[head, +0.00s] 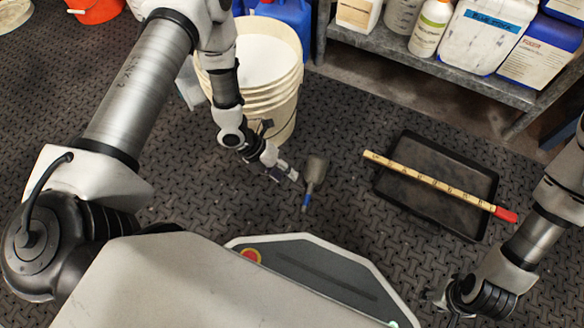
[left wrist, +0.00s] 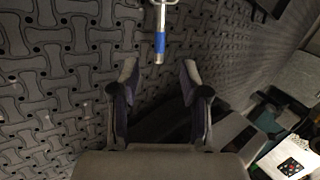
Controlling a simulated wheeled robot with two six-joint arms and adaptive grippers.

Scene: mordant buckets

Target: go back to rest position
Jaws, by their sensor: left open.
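My left gripper (head: 284,176) is open and empty, low over the floor, beside the white bucket (head: 287,105) and left of a grey scoop (head: 316,168). The scoop lies on the floor; its blue-banded handle also shows in the left wrist view (left wrist: 160,42), ahead of my left gripper's parted fingers (left wrist: 160,82). Nothing is between those fingers. My right gripper (head: 436,297) is at the lower right, near my base; its fingers are dark and too small to read.
A black tray (head: 400,195) lies on the floor at right, with a ruled stick (head: 430,181) with a red end across it. A metal shelf (head: 400,58) with several containers is at the back. Blue jugs (head: 290,15) and an orange bucket (head: 97,10) stand behind. Patterned floor is open between.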

